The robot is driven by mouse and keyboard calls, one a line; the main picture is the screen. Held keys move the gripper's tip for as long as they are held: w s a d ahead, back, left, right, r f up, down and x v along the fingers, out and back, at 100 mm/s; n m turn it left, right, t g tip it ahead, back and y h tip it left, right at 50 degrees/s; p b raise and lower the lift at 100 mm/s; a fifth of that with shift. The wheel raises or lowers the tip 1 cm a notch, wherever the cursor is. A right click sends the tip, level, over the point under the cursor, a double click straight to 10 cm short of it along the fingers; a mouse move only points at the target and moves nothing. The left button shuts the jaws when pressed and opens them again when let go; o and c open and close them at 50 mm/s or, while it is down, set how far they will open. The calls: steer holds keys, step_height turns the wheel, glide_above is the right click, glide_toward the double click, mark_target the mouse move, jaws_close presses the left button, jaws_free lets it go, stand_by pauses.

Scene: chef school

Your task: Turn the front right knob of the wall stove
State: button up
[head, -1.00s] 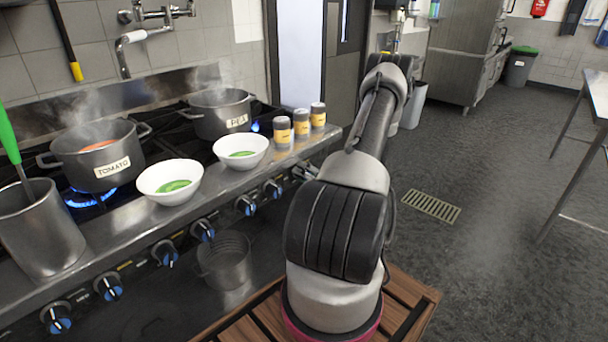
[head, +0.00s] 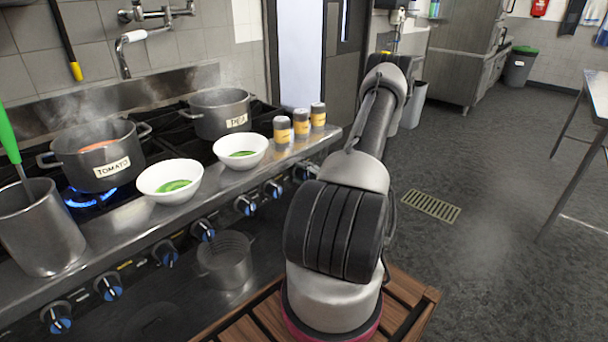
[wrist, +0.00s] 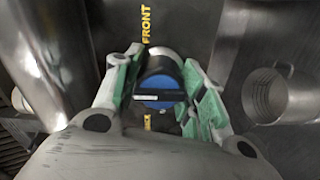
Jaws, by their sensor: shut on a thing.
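The stove knob (wrist: 160,84), blue with a dark bar and a white mark at the bar's left end, sits between my gripper's green-padded fingers in the wrist view. My gripper (wrist: 163,62) is shut on it, one finger on each side. The bar lies about level across that picture. A yellow FRONT label (wrist: 146,27) is on the panel above the knob. The wall stove (head: 125,228) stands at left in the head view, its knob row along the front. My arm hides most of my gripper there.
A pot marked TOMATO (head: 98,160) steams over a blue flame (head: 84,198). A pot marked PEA (head: 219,115) stands behind two white bowls (head: 171,184) (head: 241,155). Several spice jars (head: 301,122) line the stove's front ledge. A metal utensil holder (head: 42,235) stands at left.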

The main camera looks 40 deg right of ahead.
steer(key=shift+f, duration=0.1)
stand_by(0.4)
steer(key=o, duration=1)
steer(key=s+d, duration=0.1)
steer(key=s, duration=1.1)
